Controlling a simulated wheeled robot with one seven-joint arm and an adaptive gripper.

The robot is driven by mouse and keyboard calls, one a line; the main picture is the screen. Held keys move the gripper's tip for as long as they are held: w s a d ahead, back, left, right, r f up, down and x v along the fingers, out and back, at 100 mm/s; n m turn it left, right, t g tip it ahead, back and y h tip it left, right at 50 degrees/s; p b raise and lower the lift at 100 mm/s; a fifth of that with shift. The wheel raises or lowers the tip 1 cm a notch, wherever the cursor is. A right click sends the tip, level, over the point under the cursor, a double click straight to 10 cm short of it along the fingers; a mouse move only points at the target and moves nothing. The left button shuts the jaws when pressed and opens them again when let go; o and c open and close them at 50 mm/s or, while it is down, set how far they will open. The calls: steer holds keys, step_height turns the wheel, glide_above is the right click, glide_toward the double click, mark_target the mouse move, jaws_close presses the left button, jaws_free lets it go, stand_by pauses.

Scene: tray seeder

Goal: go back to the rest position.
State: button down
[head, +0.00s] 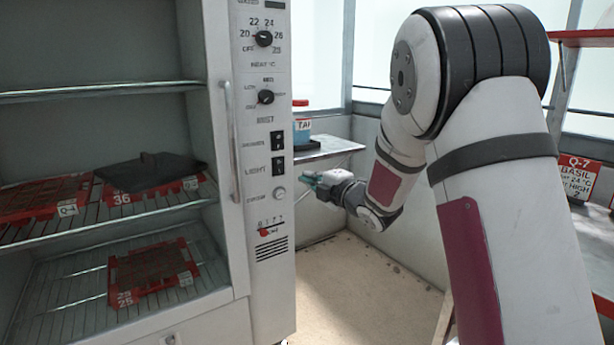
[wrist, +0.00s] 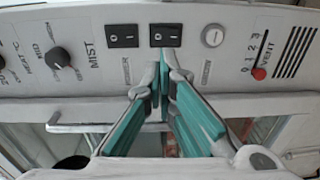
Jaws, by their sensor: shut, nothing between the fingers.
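My gripper (head: 312,180) is at the right edge of the cabinet's control panel (head: 265,215) in the head view, level with the LIGHT switch (head: 278,166) and the round button below it. In the wrist view my gripper (wrist: 164,75) has its teal-padded fingers together at the tips, with nothing between them. The tips point at the panel just below two black rocker switches; the nearer one (wrist: 165,36) lies just beyond them. I cannot tell whether the tips touch the panel. My arm reaches in from the right.
A metal side shelf (head: 328,148) lies behind my gripper. A red-labelled BASIL box (head: 579,178) stands far right. The floor between is clear.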

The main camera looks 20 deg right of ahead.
steer(key=shift+r, duration=0.1)
steer(key=s+d+r+m+g+h, duration=0.1)
steer(key=s+d+m+g+h, duration=0.2)
steer(key=s+m, duration=0.4)
steer(key=s+d+r+m+g+h, duration=0.15)
steer(key=s+m+h, duration=0.3)
steer(key=s, duration=0.45)
steer(key=s+a+f+m+g+y, duration=0.15)
steer(key=s+m+g, duration=0.25)
steer(key=s, duration=1)
steer(key=s+a+f+m+g, duration=0.3)
steer(key=s+g, duration=0.1)
steer(key=s, duration=0.9)
steer(key=s+a+f+m+g+y, duration=0.15)
steer(key=s+m+g, duration=0.25)
steer(key=s, duration=1)
step_height(320, 180, up, 32)
steer(key=t+p, duration=0.4)
steer(key=p, duration=2.6)
steer(key=shift+w+f+n+h, duration=0.2)
steer(key=shift+n+h, duration=0.25)
